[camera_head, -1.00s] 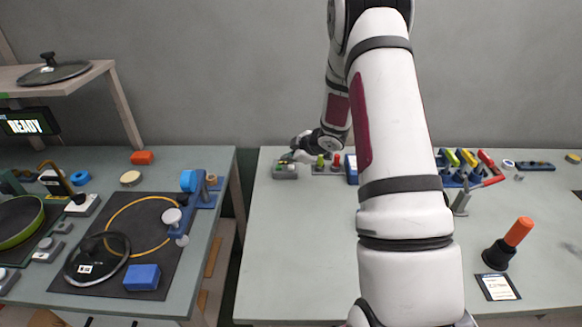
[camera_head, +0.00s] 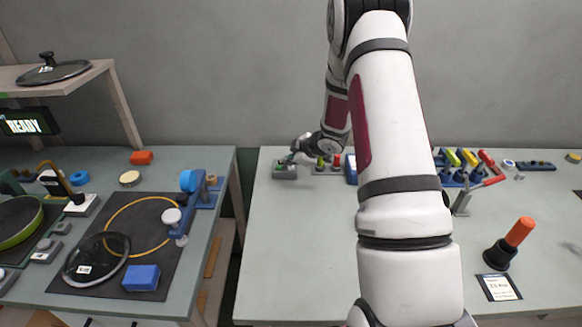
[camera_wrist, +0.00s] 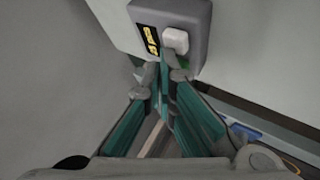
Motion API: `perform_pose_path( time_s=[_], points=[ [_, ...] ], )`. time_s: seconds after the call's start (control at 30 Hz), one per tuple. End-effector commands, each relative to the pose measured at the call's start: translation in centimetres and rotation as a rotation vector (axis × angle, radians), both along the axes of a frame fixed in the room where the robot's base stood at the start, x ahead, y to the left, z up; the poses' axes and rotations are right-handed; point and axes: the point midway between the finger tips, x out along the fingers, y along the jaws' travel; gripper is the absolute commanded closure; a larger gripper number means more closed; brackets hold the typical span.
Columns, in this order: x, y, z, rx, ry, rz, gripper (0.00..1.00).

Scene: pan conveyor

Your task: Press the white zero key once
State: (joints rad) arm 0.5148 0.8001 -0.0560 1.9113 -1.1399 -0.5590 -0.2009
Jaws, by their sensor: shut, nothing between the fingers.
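A small grey key box (camera_head: 285,173) stands at the far left corner of the right table. In the wrist view the box (camera_wrist: 198,14) carries a white key (camera_wrist: 175,40) beside a dark display (camera_wrist: 150,38) with yellow characters. A green key (camera_wrist: 184,62) shows partly behind my fingers. My gripper (camera_wrist: 166,64) is shut and empty, its fingertips just below the white key in the picture. I cannot tell whether they touch the box. In the head view my gripper (camera_head: 290,158) is over the box and hides part of its top.
Green and red-topped pegs (camera_head: 320,163) stand right of the box, with a blue item (camera_head: 351,170) beyond. A gap separates this table from the left table (camera_head: 215,225). The right table's front left (camera_head: 290,260) is clear.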

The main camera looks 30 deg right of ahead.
Motion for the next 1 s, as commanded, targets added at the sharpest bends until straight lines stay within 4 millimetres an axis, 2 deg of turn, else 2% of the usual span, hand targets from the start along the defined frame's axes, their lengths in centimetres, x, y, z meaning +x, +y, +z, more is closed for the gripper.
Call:
perform_pose_path(
  time_s=[1.0],
  points=[
    [-0.05,-0.02,-0.76,0.001,0.001,-0.001,1.0]
  ],
)
